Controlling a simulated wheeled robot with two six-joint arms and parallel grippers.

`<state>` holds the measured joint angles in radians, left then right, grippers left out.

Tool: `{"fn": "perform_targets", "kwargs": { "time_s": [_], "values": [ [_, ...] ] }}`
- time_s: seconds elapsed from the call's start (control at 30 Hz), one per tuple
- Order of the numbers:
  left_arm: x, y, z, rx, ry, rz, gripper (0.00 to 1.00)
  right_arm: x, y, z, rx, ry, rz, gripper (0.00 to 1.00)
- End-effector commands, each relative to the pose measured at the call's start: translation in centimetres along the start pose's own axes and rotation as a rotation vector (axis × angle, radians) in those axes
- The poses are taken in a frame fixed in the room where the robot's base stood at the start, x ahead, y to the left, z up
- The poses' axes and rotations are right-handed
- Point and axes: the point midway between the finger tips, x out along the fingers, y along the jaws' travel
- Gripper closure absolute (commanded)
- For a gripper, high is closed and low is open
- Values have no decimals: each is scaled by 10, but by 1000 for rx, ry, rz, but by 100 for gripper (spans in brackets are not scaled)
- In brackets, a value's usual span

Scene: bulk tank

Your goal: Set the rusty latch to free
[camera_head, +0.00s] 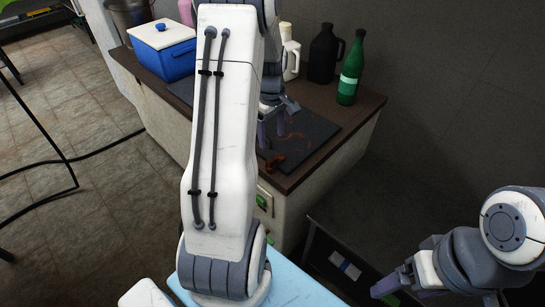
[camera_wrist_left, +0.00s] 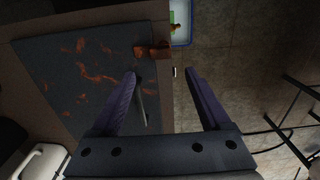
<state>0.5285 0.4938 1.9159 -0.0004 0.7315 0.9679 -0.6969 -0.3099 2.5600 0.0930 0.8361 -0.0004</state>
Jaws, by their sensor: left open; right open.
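The rusty latch (camera_head: 276,161) is a small brown piece at the near edge of a dark, rust-streaked plate (camera_head: 318,128) on the counter. In the left wrist view the latch (camera_wrist_left: 152,50) sits at the plate's corner, just beyond my left fingertips. My left gripper (camera_head: 273,132) is open above the plate, close to the latch, with nothing seen held. In the left wrist view its fingers (camera_wrist_left: 161,74) are spread, and a thin grey bar (camera_wrist_left: 141,106) shows beside one finger. My right gripper (camera_head: 386,290) is open and empty at the lower right, away from the counter. My left arm hides part of the counter.
A blue box with a white lid (camera_head: 165,52), a dark jug (camera_head: 323,55), a green bottle (camera_head: 350,70) and a white bottle (camera_head: 290,55) stand on the counter (camera_head: 368,108).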

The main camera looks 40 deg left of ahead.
Motion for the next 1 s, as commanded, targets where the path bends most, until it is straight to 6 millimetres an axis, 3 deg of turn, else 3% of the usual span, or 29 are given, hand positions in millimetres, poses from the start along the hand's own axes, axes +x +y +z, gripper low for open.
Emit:
{"fn": "perform_targets", "kwargs": {
  "time_s": [0.5,0.93,0.97,1.0],
  "values": [
    [86,-1,1,3,-2,-3,20,0,0,0,0,0,0,14],
    [98,0,1,4,0,0,20,0,0,0,0,0,0,14],
    [98,0,1,4,0,0,24,0,0,0,0,0,0,14],
    [98,0,1,4,0,0,39,0,0,0,0,0,0,14]
  ]
}}
